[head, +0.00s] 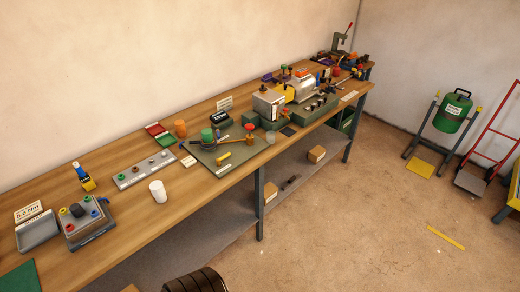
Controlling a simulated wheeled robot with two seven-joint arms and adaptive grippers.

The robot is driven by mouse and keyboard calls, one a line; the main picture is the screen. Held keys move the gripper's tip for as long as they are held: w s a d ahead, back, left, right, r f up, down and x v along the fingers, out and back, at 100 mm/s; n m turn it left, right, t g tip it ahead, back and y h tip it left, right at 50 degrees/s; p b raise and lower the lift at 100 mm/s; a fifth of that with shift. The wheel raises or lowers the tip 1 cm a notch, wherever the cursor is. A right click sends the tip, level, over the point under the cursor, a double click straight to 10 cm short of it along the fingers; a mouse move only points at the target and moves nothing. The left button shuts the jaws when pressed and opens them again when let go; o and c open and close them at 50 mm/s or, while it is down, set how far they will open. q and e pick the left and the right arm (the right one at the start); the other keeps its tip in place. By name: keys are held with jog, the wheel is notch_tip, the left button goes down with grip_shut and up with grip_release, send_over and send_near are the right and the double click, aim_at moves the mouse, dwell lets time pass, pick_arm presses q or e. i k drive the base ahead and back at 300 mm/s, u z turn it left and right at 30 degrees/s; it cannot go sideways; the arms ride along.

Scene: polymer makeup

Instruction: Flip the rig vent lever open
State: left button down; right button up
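On the long wooden workbench (118,208), a grey plate (222,167) carries a green-topped fitting (207,136), a horizontal pipe-like part and a small red-topped part (249,127). A yellow piece (224,159) lies on the plate. This assembly may be the rig, but I cannot tell for sure. The vent lever is too small to make out, and so is its position. Neither of my grippers is in view.
A white cup (158,191) stands near the bench's front edge. A grey box with coloured knobs (86,222) is at the near left. Open floor (350,225) lies right of the bench.

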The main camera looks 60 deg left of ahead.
aim_at(219, 161)
jog(key=i, duration=1.05)
jog(key=u, duration=2.8)
